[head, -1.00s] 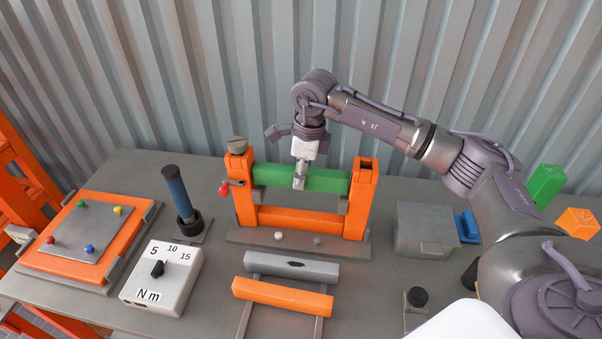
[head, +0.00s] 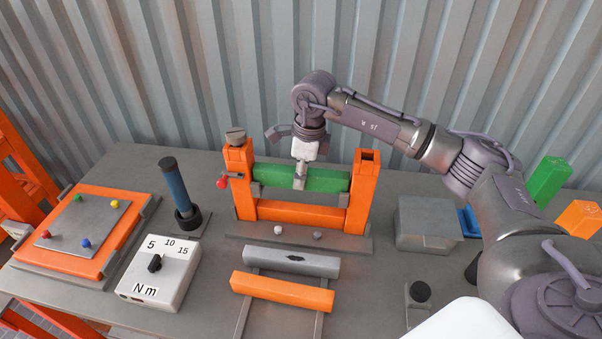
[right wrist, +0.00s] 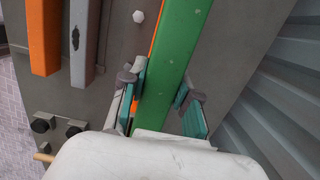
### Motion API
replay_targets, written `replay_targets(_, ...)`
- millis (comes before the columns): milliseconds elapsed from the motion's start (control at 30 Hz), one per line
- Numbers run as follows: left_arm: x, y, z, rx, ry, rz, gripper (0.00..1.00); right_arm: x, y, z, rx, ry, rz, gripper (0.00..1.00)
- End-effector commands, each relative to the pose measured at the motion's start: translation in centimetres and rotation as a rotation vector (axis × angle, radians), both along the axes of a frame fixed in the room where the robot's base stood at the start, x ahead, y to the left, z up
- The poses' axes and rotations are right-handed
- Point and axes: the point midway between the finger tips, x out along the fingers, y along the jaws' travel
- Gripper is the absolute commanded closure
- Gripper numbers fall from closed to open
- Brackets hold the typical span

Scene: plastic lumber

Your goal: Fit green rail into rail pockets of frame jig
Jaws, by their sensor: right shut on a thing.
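The green rail (head: 325,180) lies level between the two upright orange posts of the frame jig (head: 361,200), above its lower orange bar. Its ends are close to the posts; I cannot tell whether they sit inside the pockets. My right gripper (head: 300,182) comes down from above and is shut on the green rail near its middle. In the right wrist view its teal-padded fingers (right wrist: 163,92) stand on both sides of the green rail (right wrist: 168,75). My left gripper is not in view.
A grey bar (head: 292,262) and an orange bar (head: 283,291) lie in front of the jig. A torque dial box (head: 160,271), a blue-handled tool (head: 177,190) and an orange tray (head: 48,252) stand left. A grey box (head: 427,222) stands right. A corrugated wall is behind.

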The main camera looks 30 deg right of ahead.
Motion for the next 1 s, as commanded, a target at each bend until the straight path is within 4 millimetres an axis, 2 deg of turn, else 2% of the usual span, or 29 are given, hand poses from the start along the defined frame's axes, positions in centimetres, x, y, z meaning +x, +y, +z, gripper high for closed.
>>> replay_targets(567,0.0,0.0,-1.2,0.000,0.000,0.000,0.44,0.0,0.0,-1.5,0.000,-0.001,0.000,1.00)
replay_targets(600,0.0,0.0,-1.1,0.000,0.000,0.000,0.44,0.0,0.0,-1.3,0.000,-0.001,0.000,0.63)
replay_targets(733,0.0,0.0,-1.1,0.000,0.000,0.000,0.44,0.0,0.0,-1.3,0.000,-0.001,0.000,0.41)
replay_targets(1000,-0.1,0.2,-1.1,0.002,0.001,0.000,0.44,0.0,0.0,-1.4,0.000,0.001,0.000,0.40)
